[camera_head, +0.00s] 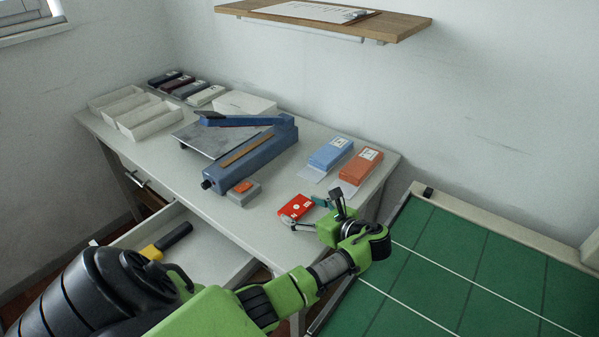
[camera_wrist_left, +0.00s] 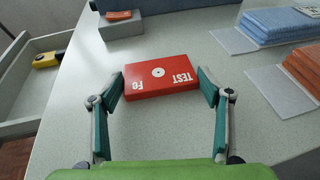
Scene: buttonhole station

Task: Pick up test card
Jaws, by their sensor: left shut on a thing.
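The test card (camera_head: 295,206) is a red block with white lettering, at the front right part of the white table. In the left wrist view the test card (camera_wrist_left: 160,84) shows "TEST" and "Fe" and a white round mark with a dark centre. My left gripper (camera_head: 306,210) has a finger at each end of the card and is shut on it. In the left wrist view the fingers of the gripper (camera_wrist_left: 162,87) have teal pads against its short sides. The card appears flat at the table surface; I cannot tell whether it is lifted. My right gripper is not in view.
A grey block with an orange top (camera_head: 244,192) and a blue sealer-like machine (camera_head: 250,155) stand left of the card. Blue (camera_head: 330,153) and orange (camera_head: 361,166) stacks lie behind it. An open drawer (camera_head: 205,243) holds a yellow-and-black tool (camera_head: 168,242). A green mat (camera_head: 450,265) lies right.

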